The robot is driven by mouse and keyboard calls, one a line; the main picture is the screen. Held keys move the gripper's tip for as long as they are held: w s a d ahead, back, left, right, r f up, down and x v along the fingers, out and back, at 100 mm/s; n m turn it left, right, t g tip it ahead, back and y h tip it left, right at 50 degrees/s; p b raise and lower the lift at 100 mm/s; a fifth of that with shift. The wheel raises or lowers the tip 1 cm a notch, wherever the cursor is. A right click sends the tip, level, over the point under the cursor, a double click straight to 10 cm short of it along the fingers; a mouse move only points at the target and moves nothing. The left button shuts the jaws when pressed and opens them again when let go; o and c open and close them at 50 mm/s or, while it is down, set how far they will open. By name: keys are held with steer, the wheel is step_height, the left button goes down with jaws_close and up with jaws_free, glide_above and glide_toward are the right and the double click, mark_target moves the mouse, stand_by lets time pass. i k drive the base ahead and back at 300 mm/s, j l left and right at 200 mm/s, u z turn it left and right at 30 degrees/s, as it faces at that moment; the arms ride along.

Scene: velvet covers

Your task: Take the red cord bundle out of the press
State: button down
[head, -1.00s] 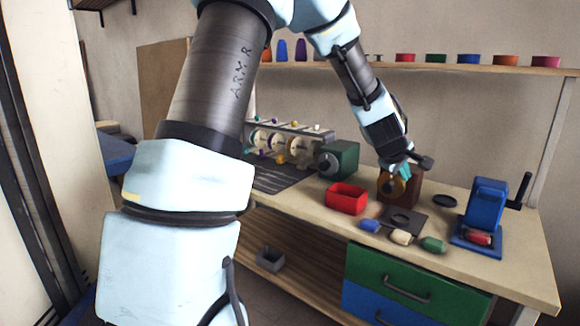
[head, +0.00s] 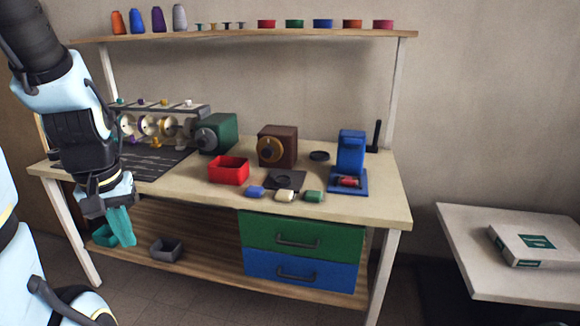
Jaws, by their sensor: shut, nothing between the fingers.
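The red cord bundle (head: 348,182) lies at the base of the blue press (head: 351,152), under its upright body, at the right end of the workbench. A black lever (head: 376,136) stands at the press's right side. My gripper (head: 124,228) hangs at the left, in front of the bench's left end and well apart from the press. Its teal fingers point down and are shut with nothing held.
On the bench (head: 390,205) stand a red bin (head: 229,170), a brown box with a dial (head: 277,146) and a green box (head: 216,134). Blue, cream and green bundles lie near the front edge. A white side table (head: 500,284) with a flat box (head: 535,245) is at right.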

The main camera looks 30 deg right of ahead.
mark_target(344, 181)
steer(key=i+l+z, duration=0.25)
steer(key=i+l, duration=0.15)
steer(key=i+l+z, duration=0.25)
steer(key=i, duration=0.2)
